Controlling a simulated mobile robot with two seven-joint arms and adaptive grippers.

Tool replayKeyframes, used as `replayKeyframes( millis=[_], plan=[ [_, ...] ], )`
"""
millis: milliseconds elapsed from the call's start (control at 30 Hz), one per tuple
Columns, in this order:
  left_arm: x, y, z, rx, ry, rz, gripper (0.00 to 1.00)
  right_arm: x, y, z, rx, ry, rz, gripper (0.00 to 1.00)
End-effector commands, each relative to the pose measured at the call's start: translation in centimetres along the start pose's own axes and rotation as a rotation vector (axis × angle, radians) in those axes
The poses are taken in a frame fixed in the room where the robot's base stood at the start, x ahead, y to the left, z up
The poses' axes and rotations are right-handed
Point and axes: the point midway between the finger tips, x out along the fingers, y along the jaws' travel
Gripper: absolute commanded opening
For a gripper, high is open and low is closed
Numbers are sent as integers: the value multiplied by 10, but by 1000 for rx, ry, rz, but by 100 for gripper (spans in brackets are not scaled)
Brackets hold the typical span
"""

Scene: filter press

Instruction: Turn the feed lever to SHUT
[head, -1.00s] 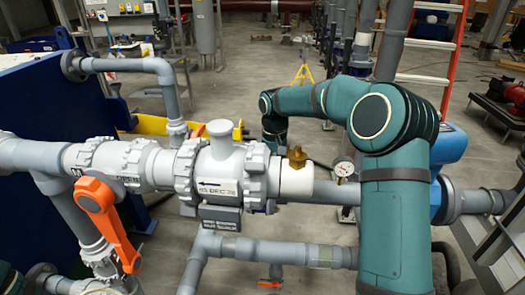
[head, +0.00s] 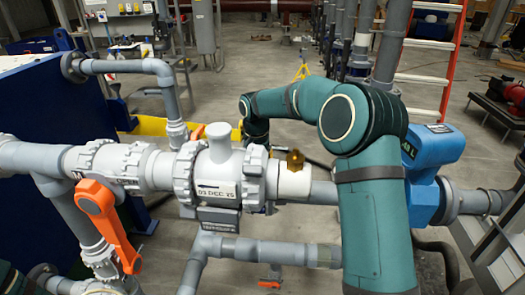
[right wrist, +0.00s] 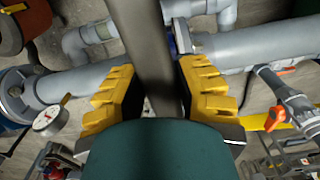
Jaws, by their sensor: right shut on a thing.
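A large orange lever (head: 108,225) hangs down and to the right from a grey valve on the left in the head view. I cannot tell whether it is the feed lever. My right arm reaches behind the main pipe in the head view, and its gripper is hidden there. In the right wrist view, my right gripper (right wrist: 157,72) has its yellow fingers on both sides of a dark grey bar (right wrist: 152,40) and is shut on it. The bar's far end and its mounting are unclear. My left gripper is not in view.
The grey main pipe (head: 323,193) runs across the front, with a brass fitting (head: 295,161) on top. A blue box (head: 428,150) stands right of my arm. A gauge (right wrist: 47,117) and a small orange handle (right wrist: 277,116) show in the right wrist view.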

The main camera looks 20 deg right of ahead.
Motion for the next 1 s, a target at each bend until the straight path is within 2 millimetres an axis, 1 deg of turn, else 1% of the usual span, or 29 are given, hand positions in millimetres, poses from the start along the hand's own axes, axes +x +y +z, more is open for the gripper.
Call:
replayKeyframes(
  millis=[33, 67, 100, 167, 200, 467, 567, 667, 1000],
  plan=[
    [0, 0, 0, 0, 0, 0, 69, 2, -8, 4, -9, -6, -11, 0],
    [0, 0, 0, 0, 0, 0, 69, 2, -8, 4, -10, -6, -11, 37],
    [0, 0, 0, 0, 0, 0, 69, 2, -8, 4, -10, -6, -11, 52],
    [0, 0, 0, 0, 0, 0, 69, 1, -8, 4, -10, -5, -11, 73],
    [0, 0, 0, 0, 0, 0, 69, 1, -7, 4, -10, -4, -10, 78],
    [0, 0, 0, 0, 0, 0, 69, 0, -4, 2, -7, -1, -7, 78],
    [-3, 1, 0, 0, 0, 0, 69, -4, -4, 2, -7, 0, -7, 78],
    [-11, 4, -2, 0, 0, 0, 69, -15, -4, 1, -7, 1, -7, 78],
    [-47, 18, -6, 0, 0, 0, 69, -62, -3, 1, -7, 2, -6, 78]
  ],
)
